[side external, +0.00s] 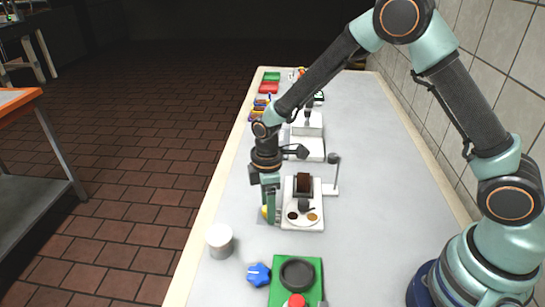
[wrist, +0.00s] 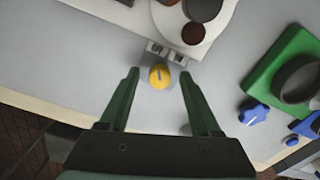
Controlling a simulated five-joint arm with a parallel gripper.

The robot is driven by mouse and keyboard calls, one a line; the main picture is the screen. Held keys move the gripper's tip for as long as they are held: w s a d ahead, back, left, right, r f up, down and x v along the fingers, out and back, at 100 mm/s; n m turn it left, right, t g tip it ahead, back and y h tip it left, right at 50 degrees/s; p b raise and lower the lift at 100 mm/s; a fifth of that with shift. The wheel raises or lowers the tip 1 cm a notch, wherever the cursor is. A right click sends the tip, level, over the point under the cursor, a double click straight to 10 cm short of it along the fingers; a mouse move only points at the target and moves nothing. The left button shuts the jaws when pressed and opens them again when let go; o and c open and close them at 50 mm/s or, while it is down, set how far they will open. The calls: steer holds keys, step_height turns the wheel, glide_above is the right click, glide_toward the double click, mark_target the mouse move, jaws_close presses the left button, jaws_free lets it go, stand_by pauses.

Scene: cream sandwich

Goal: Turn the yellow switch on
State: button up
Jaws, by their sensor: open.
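The yellow switch (wrist: 159,76) is a small round yellow knob with a dark line on its face, in front of the white machine (wrist: 183,43). In the side view a bit of the yellow switch (side external: 264,211) shows beside my gripper (side external: 271,212), at the machine's left side. In the wrist view my gripper (wrist: 158,73) is open, with its two green fingers on either side of the knob and visible gaps between. The fingers look apart from the knob, though their exact height is hard to tell.
A green board (side external: 311,277) with a black ring and red part stands at the front, with a blue knob (side external: 258,274) beside it. A white cup (side external: 219,240) stands near the counter's left edge. Another white machine (side external: 307,143) stands farther back. The right of the counter is clear.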

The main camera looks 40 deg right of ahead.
jaws_close()
steer(key=shift+m, duration=0.3)
steer(key=m, duration=1.1)
stand_by(0.4)
steer(key=shift+m, duration=0.3)
jaws_free()
